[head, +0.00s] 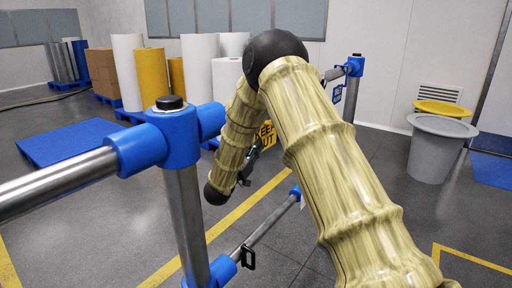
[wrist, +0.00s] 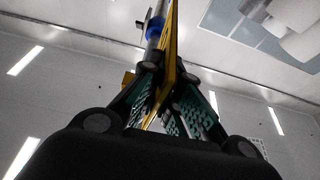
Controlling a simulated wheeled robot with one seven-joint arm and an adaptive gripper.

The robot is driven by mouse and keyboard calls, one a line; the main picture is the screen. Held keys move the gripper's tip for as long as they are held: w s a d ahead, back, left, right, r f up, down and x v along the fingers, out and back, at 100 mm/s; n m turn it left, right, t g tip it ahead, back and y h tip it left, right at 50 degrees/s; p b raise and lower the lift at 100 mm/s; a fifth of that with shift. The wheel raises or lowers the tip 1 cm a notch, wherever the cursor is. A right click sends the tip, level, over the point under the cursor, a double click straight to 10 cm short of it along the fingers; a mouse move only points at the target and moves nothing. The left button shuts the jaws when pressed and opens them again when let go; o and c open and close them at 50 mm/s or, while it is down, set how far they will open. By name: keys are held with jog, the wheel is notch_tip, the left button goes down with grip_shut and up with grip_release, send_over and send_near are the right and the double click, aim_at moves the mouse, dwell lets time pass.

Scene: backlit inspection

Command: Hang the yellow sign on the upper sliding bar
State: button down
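The yellow sign (head: 267,134) has black lettering and shows in the head view just beyond my arm, which hides much of it. In the wrist view the sign (wrist: 172,45) is seen nearly edge-on, between the green-padded fingers of my gripper (wrist: 166,78). The fingers are closed in on it from both sides. In the head view my gripper (head: 246,164) is mostly hidden behind my arm. The upper bar (head: 334,73) shows only at its right end; my arm covers its middle. A grey bar with a blue fitting (wrist: 155,28) appears beside the sign in the wrist view; contact is unclear.
A blue-jointed post (head: 185,205) stands close in front, with a steel rail (head: 60,180) running left. A second blue-topped post (head: 353,70) stands behind. A lower bar (head: 272,224) carries a black hook (head: 248,258).

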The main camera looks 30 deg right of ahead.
jog(key=c, duration=1.6)
grip_release()
jog(key=shift+o, duration=0.2)
notch_tip(320, 180, up, 10)
